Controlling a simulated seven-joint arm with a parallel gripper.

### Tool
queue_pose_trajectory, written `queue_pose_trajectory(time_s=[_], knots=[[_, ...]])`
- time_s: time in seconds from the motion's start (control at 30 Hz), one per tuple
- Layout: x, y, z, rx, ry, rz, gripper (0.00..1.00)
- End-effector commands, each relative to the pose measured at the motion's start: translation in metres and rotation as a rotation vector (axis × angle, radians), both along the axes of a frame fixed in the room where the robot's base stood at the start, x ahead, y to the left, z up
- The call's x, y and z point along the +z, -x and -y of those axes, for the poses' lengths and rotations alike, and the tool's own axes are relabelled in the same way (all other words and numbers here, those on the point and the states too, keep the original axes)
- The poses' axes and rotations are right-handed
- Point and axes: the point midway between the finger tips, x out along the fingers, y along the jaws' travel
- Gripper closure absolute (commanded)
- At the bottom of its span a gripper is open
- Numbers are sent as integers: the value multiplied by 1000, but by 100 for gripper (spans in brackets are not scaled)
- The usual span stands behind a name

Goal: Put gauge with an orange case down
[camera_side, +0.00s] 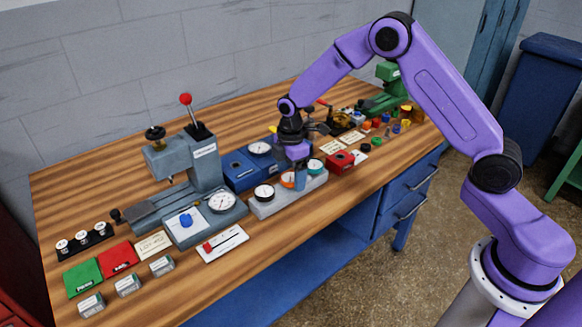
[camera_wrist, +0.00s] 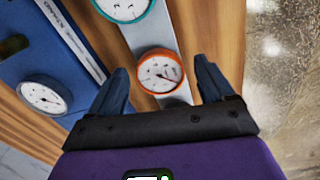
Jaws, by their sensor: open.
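The gauge with an orange case (camera_side: 287,180) sits face up on a light grey strip-shaped rack (camera_side: 262,207) on the wooden bench. In the wrist view the orange-rimmed gauge (camera_wrist: 160,72) lies between my two spread fingers, a little beyond their tips. My gripper (camera_side: 299,178) is open and empty, above the rack and close to the gauge. In the side view my fingers partly hide the gauge. I cannot tell whether a finger touches it.
On the same rack are a teal-rimmed gauge (camera_side: 315,167) and a black-rimmed gauge (camera_side: 264,192). A blue box with a gauge (camera_side: 240,172) stands just behind. A grey press (camera_side: 198,165) stands left.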

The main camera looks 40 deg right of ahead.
Motion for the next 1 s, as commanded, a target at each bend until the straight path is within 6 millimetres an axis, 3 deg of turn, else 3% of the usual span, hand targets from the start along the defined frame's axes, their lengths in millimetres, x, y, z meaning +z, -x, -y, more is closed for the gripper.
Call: queue_pose_trajectory(time_s=[0.17, 0.8, 1.0], knots=[[2, 0, 0, 0, 0, 1, 18], [133, -4, 5, 0, -2, 5, 18], [162, -3, 6, -1, -1, 2, 18]])
